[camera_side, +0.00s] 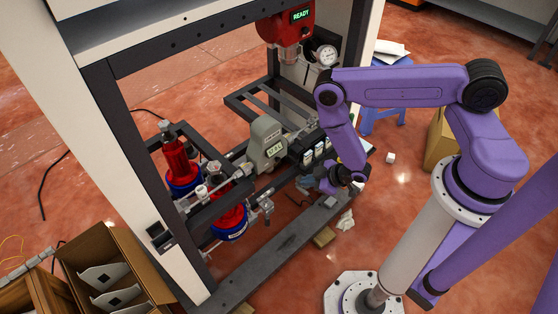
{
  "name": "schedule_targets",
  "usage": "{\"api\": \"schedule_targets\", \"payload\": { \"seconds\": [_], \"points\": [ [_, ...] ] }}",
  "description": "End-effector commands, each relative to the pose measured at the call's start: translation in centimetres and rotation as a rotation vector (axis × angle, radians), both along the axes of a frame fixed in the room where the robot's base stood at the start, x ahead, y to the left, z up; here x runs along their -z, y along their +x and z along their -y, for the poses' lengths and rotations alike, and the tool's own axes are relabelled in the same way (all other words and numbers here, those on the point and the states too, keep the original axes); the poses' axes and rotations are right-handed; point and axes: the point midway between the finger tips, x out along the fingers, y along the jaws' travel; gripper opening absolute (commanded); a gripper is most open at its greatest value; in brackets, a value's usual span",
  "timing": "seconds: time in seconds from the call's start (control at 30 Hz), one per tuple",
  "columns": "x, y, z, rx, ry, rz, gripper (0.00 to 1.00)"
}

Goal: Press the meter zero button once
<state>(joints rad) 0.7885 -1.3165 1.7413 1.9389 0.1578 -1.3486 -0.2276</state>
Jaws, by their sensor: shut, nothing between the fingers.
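The meter (266,138) is a grey, round-topped housing on the frame's pipework, with a small lit display (276,149) that seems to read "CAL". I cannot make out which part is its zero button at this size. A dark row of pale rectangular switches or modules (308,157) sits just right of the meter. My gripper (328,188) hangs pointing down and left, below and right of the meter and in front of that row. Its fingers are shut and hold nothing. It looks apart from the meter; any contact with the row's lower edge is hard to tell.
Dark frame beams (285,240) and a tall post (130,150) surround the work. Red and blue canisters (230,222) stand left of the meter. A red head reading "READY" (300,15) hangs above, beside a round gauge (327,55). An open carton (105,270) stands lower left.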

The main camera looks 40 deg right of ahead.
Motion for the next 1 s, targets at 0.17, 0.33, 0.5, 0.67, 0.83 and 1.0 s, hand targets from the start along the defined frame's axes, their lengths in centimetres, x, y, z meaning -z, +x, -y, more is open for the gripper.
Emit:
{"api": "schedule_targets", "payload": {
  "seconds": [0.17, 0.33, 0.5, 0.67, 0.83, 1.0],
  "points": [
    [0.1, -0.1, 0.2, 0.002, 0.0, 0.005, 0.0],
    [0.1, -0.1, 0.1, 0.001, 0.001, 0.005, 0.0],
    [0.1, 0.4, 0.1, 0.003, 0.002, 0.006, 0.0],
    [0.1, 1.8, 0.1, 0.005, 0.003, 0.007, 0.0],
    [0.0, 4.0, 0.1, 0.004, 0.003, 0.008, 0.0],
    [0.0, 6.2, 0.1, 0.003, 0.002, 0.007, 0.0]
  ]
}}
